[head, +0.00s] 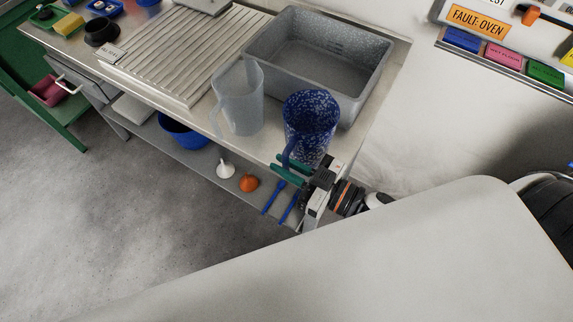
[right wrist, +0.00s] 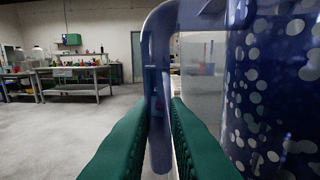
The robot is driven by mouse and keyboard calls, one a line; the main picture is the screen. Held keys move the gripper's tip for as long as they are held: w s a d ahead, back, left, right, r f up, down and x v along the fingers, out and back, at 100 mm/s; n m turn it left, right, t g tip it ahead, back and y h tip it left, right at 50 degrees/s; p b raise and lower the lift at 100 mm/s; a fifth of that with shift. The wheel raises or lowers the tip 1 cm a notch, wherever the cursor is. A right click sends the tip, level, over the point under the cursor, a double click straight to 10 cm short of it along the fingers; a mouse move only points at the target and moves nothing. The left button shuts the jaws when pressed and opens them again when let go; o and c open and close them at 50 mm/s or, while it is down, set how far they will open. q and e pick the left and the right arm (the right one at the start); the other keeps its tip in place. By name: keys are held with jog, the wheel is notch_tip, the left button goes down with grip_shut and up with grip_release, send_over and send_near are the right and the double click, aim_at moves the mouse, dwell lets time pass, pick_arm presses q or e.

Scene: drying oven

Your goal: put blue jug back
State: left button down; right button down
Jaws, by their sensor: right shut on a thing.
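The blue jug (head: 312,112), dark blue with pale speckles, stands upright near the front right of the steel counter (head: 190,117), in front of the grey basin. I cannot tell whether its base touches the counter. My right gripper (head: 290,168) has green fingers and is shut on the jug's handle. In the right wrist view the handle (right wrist: 158,100) stands between the two green fingers, with the jug's speckled body (right wrist: 275,90) on the right. My left gripper is not in view.
A clear jug (head: 238,98) stands close to the left of the blue jug. The grey basin (head: 350,60) is behind both, and a ribbed drainboard (head: 180,55) lies further left. The lower shelf holds a blue bowl (head: 183,133), a white funnel (head: 225,168) and an orange item (head: 249,183).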

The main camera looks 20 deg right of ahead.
jog(key=c, duration=1.4)
grip_release()
jog(key=shift+f, duration=0.1)
jog(key=shift+s+d, duration=0.15)
jog(key=shift+s, duration=0.05)
jog(key=b+v, duration=0.1)
jog(key=v, duration=1)
jog(key=shift+s+d+b, duration=0.2)
jog(key=shift+b, duration=0.2)
